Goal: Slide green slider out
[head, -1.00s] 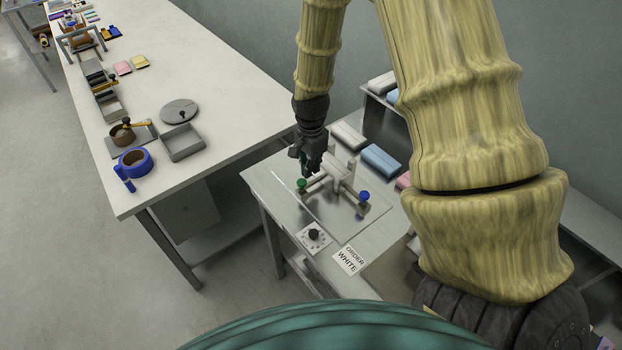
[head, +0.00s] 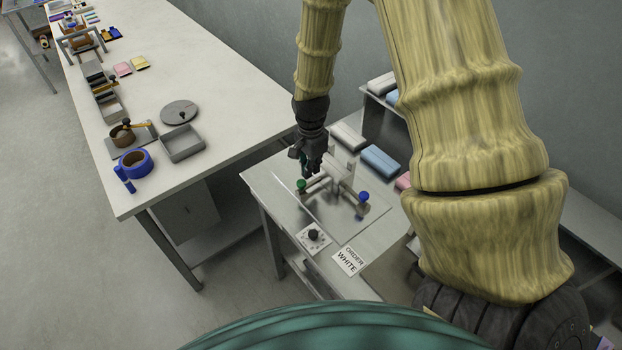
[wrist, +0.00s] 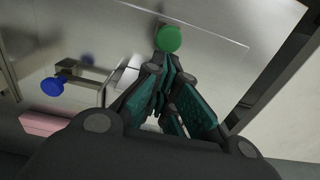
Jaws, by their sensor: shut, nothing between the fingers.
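The green slider's round knob (head: 301,184) is at the left end of a metal bar on the small metal table; it also shows in the wrist view (wrist: 169,39), just beyond my fingertips. My gripper (head: 308,172) is shut and empty, pointing down right at the green knob. In the wrist view my gripper's fingers (wrist: 166,75) come together beside the knob; I cannot tell whether they touch it. The blue knob (head: 363,196) sits at the right side of the fixture, and in the wrist view (wrist: 52,86) it is at the left.
A dial (head: 313,236) and an "ORDER WHITE" card (head: 348,261) lie at the table's front. Light blue (head: 380,159) and white (head: 348,135) blocks lie behind the fixture. A long white table (head: 215,75) with trays and tape stands to the left.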

